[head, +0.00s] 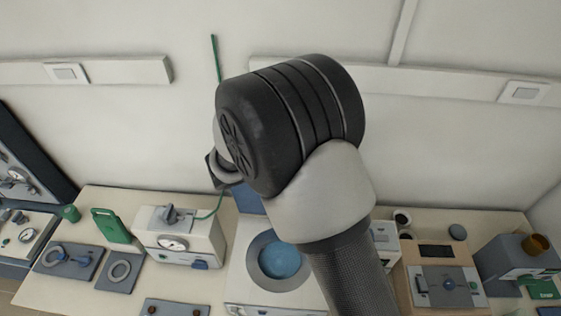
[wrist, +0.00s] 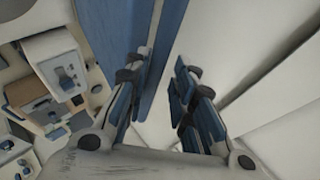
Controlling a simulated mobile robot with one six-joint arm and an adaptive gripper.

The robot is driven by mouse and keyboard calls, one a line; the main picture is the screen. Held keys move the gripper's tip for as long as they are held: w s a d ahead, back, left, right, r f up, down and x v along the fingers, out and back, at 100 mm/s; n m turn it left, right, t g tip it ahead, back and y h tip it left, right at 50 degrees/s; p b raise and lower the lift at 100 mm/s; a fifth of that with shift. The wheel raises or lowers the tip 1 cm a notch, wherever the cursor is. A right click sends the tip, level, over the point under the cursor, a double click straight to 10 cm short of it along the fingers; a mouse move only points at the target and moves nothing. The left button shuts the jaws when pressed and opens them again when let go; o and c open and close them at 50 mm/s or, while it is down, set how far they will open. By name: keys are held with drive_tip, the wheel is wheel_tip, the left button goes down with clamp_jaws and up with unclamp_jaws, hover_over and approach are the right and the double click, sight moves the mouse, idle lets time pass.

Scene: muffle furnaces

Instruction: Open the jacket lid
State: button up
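My gripper (wrist: 161,62) shows in the wrist view with its two fingers apart. A tall blue panel (wrist: 170,40) with a pale left edge, possibly the jacket lid, runs through the gap between them in the picture. I cannot tell whether it lies between the fingers or behind them, or whether they touch it. In the head view a blue upright piece (head: 248,200) stands at the back of a white unit (head: 243,285), partly hidden by my arm. The unit has a grey ring around a round blue surface (head: 284,262). My gripper is hidden behind my arm there.
A white box with a gauge (head: 175,243) stands left of the unit, and a green line rises behind it. A tan box (head: 440,265) and a grey device (head: 515,262) stand to the right. Grey plates (head: 68,262) lie at the left of the bench. The pale wall is behind.

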drive_tip(key=shift+o, duration=0.6)
drive_tip(key=v, duration=1.2)
